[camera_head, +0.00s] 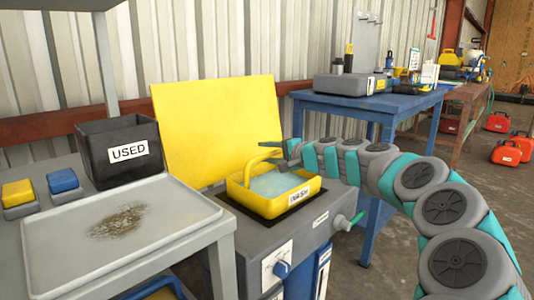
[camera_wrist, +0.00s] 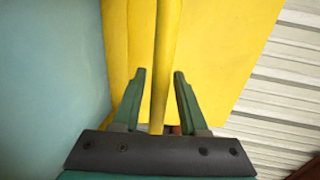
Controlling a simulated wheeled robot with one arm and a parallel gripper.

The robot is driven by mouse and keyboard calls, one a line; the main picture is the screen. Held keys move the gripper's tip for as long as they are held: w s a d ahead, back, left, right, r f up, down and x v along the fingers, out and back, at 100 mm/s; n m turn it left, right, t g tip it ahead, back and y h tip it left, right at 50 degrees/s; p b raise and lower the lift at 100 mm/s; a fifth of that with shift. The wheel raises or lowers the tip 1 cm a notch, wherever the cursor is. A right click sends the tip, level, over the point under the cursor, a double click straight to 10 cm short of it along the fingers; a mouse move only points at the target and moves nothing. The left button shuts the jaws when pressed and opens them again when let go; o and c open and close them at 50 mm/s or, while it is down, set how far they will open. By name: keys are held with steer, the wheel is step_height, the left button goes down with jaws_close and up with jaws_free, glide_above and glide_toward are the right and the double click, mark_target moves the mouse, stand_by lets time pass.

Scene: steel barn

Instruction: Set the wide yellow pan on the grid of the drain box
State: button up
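The wide yellow pan (camera_head: 240,195) holds a pale blue-grey liquid and sits on a grey unit with a dark top. A label is on its front and a yellow handle (camera_head: 262,154) arches above it. In the wrist view the yellow handle (camera_wrist: 165,50) runs between the two green fingers of my gripper (camera_wrist: 160,76). The fingers are apart, with a gap beside the handle. In the head view my gripper (camera_head: 288,153) is at the handle, above the pan. A black box (camera_head: 118,155) marked "USED" stands at the left; I cannot make out a grid in it.
A light grey tray (camera_head: 70,255) with a brown stain lies at the front left. Yellow (camera_head: 17,193) and blue (camera_head: 62,180) blocks are beside it. A yellow panel (camera_head: 215,125) stands upright behind the pan. A blue table (camera_head: 375,105) with tools is farther back right.

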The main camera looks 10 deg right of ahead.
steer(key=shift+o, duration=0.2)
steer(key=shift+r, duration=0.1)
steer(key=v, duration=1.2)
steer(key=shift+b, duration=0.35)
stand_by(1.6)
